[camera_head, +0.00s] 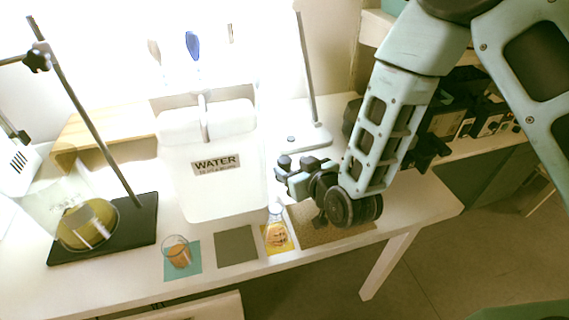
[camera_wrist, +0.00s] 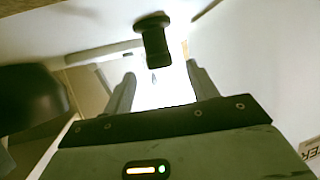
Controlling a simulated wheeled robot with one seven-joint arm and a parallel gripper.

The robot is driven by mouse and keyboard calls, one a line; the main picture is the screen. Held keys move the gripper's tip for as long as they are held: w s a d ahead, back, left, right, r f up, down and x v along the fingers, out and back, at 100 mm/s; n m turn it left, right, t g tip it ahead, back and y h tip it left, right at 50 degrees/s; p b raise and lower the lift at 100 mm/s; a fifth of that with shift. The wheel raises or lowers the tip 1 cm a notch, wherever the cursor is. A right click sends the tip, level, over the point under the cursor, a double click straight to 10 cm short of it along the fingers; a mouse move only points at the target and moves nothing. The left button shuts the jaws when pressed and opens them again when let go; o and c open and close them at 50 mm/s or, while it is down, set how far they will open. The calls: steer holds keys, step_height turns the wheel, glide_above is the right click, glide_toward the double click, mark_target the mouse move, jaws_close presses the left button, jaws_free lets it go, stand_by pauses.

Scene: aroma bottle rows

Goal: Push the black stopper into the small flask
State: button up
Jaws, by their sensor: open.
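The small flask (camera_head: 277,233) is clear glass with orange contents and stands upright on a yellow mat (camera_head: 287,247) near the table's front edge. My gripper (camera_head: 283,172) is above and slightly right of the flask in the head view. In the wrist view its two fingers (camera_wrist: 161,85) are apart, with nothing seen clamped between them. A black stopper (camera_wrist: 154,42) with a wide head and narrower body appears just past the fingertips, roughly centred. I cannot make out the stopper in the head view, and what supports it is unclear.
A beaker (camera_head: 177,252) with orange contents stands on a teal mat, left of an empty grey-green mat (camera_head: 236,246). A white WATER tank (camera_head: 222,203) is behind. A stand (camera_head: 104,243) with a round flask is left; another stand (camera_head: 309,136) is behind my gripper. A brown mat (camera_head: 345,232) lies below my wrist.

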mark_target(286, 161)
steer(key=x, duration=0.5)
steer(key=shift+w+r+p, duration=0.1)
steer(key=shift+w+p, duration=0.05)
steer(key=shift+p, duration=0.2)
steer(key=shift+c, duration=0.4)
steer(key=c, duration=1)
steer(key=shift+r, duration=0.1)
